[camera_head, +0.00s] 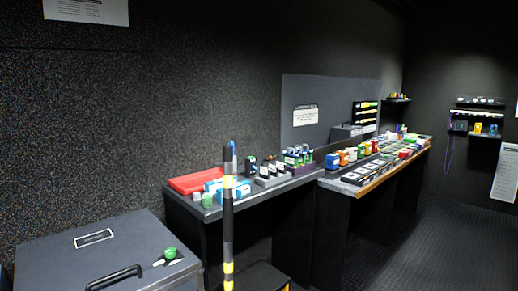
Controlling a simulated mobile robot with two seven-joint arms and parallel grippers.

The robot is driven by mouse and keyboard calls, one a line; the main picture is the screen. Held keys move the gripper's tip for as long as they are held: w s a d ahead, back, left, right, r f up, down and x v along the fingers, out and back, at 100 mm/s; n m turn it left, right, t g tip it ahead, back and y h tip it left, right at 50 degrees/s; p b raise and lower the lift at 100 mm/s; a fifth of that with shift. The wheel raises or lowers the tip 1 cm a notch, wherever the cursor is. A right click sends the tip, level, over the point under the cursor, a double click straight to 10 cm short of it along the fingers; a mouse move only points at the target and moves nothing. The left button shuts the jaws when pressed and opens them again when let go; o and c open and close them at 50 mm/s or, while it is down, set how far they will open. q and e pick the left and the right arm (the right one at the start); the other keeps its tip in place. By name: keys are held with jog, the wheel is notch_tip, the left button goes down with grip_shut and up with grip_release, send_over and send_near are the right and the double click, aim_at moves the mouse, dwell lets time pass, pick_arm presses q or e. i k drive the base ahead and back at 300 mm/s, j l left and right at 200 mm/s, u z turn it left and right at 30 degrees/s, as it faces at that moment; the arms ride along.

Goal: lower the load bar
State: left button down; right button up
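An upright black bar with yellow bands (228,215), which looks like the load bar, stands in the lower middle of the head view, in front of the left bench. A blue piece shows at its top. Its lower end is cut off by the bottom edge of the picture, so what it rests on is hidden. Neither of my grippers is in view, and nothing is seen touching the bar.
A dark lidded case (60,235) with a black handle fills the lower left. The left bench (265,196) holds a red case (197,182) and small items. A longer bench (375,183) continues right. A black-and-yellow edged object (262,275) sits low beside the bar. Floor (440,235) is clear at right.

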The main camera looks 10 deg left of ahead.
aim_at(228, 197)
jog(key=i+l, duration=0.25)
jog(key=i+l+u, duration=0.1)
jog(key=l, duration=0.35)
jog(key=i+l, duration=0.55)
jog(key=l, duration=0.15)
jog(key=u, duration=0.05)
